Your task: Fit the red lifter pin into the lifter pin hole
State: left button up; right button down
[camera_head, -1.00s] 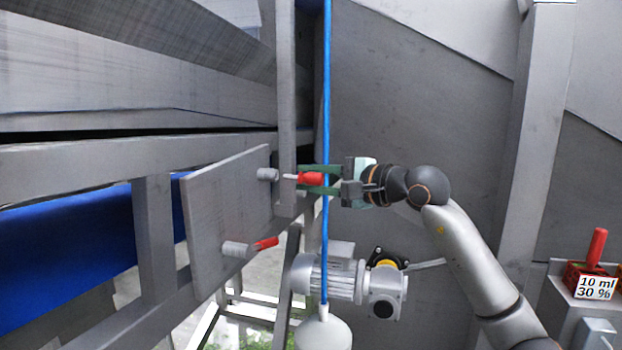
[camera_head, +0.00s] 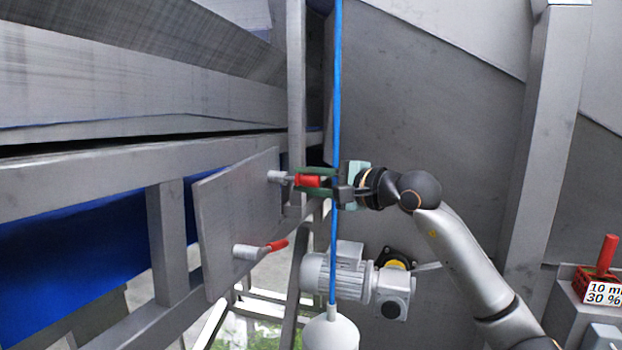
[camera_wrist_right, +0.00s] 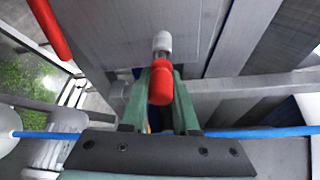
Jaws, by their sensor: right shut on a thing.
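The red lifter pin (camera_head: 308,181) is between the green fingers of my right gripper (camera_head: 318,181), which is shut on it. Its pale tip points left and meets the upper grey cylindrical socket (camera_head: 274,177) on the grey plate (camera_head: 238,225). In the right wrist view the red pin (camera_wrist_right: 161,84) lines up with the pale socket (camera_wrist_right: 162,42); how deep the tip sits in it is hidden. My left gripper is not in view.
A second socket (camera_head: 245,252) with a red handle (camera_head: 277,245) is lower on the plate. A blue cord (camera_head: 337,120) hangs by my right gripper, ending in a white bulb (camera_head: 331,332). A motor (camera_head: 335,277) is below. A red-handled box (camera_head: 601,277) stands far right.

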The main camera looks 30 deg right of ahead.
jog(key=shift+w+a+p, duration=0.5)
jog(key=shift+w+a, duration=0.05)
jog(key=shift+w, duration=0.1)
jog(key=c, duration=0.6)
grip_release()
jog(key=b+v, duration=0.4)
jog(key=v, duration=0.8)
jog(key=shift+s+b, duration=0.2)
jog(key=shift+b, duration=0.2)
jog(key=shift+f, duration=0.1)
